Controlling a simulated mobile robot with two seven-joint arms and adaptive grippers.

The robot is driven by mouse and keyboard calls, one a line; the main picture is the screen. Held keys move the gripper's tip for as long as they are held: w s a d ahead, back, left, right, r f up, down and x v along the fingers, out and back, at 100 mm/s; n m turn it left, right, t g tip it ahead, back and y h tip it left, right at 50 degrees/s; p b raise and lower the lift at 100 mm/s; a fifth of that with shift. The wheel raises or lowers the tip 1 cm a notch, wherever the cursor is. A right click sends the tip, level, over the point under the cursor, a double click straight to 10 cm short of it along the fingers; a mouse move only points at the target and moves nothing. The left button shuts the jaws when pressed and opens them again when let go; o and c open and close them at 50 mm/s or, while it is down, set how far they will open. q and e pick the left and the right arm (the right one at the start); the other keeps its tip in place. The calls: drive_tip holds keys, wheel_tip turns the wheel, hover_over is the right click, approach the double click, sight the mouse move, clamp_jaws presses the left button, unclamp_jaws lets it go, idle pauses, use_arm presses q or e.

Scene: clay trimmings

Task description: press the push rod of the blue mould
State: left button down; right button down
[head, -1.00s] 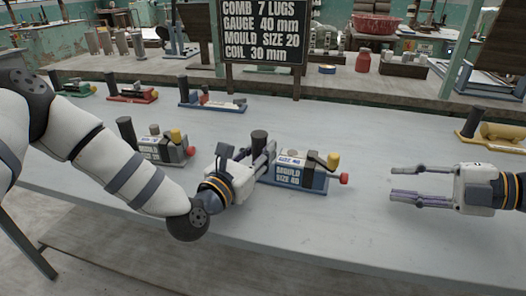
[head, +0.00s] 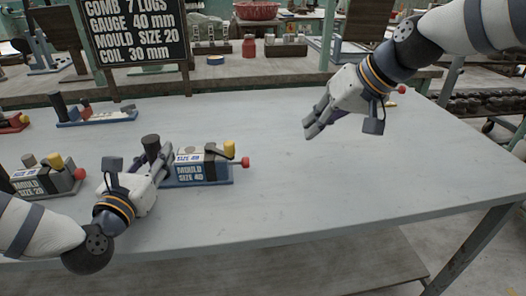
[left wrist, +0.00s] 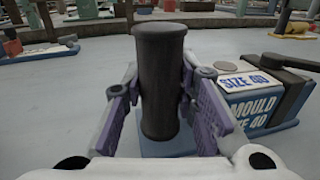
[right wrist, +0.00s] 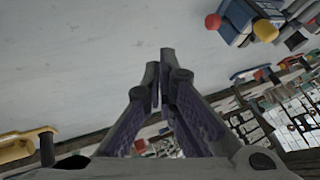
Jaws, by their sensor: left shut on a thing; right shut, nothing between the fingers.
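The blue mould (head: 208,183) lies on the grey table, with a "SIZE 40" label, a yellow-topped handle (head: 229,147) and a red-knobbed rod (head: 244,162) at its right end. My left gripper (head: 164,160) is shut on the dark upright post (head: 151,146) at the mould's left end. The post (left wrist: 160,85) stands between its fingers in the left wrist view. My right gripper (head: 309,130) is shut and empty above the table, right of and beyond the red knob, apart from it. The right wrist view shows a red knob (right wrist: 213,21) beside a blue body (right wrist: 238,18).
A grey mould labelled "SIZE 20" (head: 40,180) stands left of my left gripper. Another blue-based device (head: 97,118) lies further back. A dark sign (head: 135,30) stands behind the table. The table right of the blue mould is clear.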

sight(246, 162)
drive_tip(key=shift+s+a+r+g+y, duration=0.2)
drive_tip(key=shift+s+a, duration=0.1)
drive_tip(key=shift+s, duration=0.1)
drive_tip(key=shift+s+a+r+g+y, duration=0.1)
drive_tip(key=shift+s+a+g, duration=0.1)
drive_tip(key=shift+s+a, duration=0.15)
drive_tip(key=x, duration=0.9)
drive_tip(key=shift+f, duration=0.2)
drive_tip(key=a, duration=0.3)
drive_tip(key=shift+w+a+f, duration=0.15)
drive_tip(key=shift+a+f, duration=0.1)
drive_tip(key=shift+a, duration=0.4)
drive_tip(key=shift+a, duration=0.1)
